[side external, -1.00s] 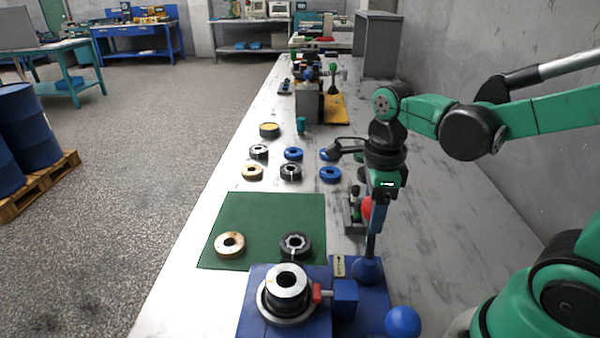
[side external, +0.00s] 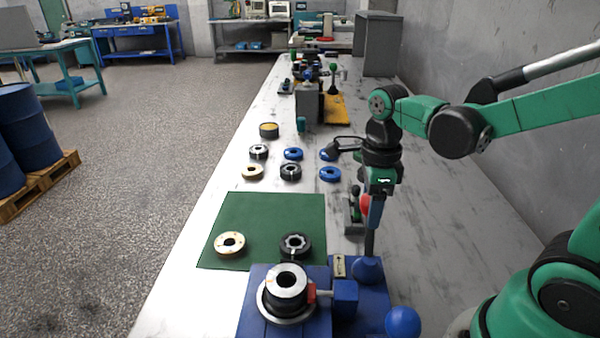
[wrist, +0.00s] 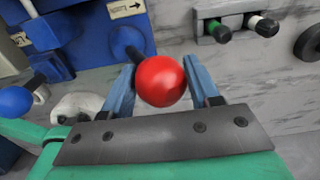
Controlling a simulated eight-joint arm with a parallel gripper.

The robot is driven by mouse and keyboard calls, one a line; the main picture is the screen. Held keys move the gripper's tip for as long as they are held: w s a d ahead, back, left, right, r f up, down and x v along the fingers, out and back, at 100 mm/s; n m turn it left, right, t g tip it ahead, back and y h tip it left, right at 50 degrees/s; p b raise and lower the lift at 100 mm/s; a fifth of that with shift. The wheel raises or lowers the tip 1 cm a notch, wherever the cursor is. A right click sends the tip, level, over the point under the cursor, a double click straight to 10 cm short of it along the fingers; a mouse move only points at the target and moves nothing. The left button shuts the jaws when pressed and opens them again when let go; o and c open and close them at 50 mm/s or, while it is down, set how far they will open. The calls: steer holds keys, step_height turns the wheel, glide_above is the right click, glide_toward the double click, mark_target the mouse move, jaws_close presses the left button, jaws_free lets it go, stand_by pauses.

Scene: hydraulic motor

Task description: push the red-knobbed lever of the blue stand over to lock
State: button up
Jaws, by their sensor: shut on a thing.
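The blue stand (side external: 372,300) is at the bottom of the side view, with a dark lever (side external: 370,243) rising almost upright from its round blue pivot. The lever's red knob (side external: 365,204) is at the top, partly covered by my gripper (side external: 373,205). In the wrist view the red knob (wrist: 160,81) sits between the two blue fingers of my gripper (wrist: 163,88), which is shut on it. The lever shaft (wrist: 128,45) runs from the knob toward the stand at upper left. A label plate with an arrow (wrist: 126,9) is on the stand.
A blue block with a metal ring assembly (side external: 288,290) and a red-tipped clamp (side external: 317,293) adjoins the stand at left. A blue ball (side external: 402,321) is at front right. A green mat (side external: 262,215) with two rings lies beyond. A grey fixture (side external: 354,218) stands close behind the lever.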

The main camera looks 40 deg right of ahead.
steer(key=shift+o, duration=0.3)
steer(key=shift+w+d+f, duration=0.25)
steer(key=shift+w+d, duration=0.05)
steer(key=shift+d, duration=0.05)
steer(key=shift+o, duration=0.4)
steer(key=shift+w, duration=0.1)
steer(key=shift+d, duration=0.1)
steer(key=o, duration=0.6)
steer(key=shift+o, duration=0.2)
steer(key=shift+r, duration=3)
steer(key=shift+f, duration=0.15)
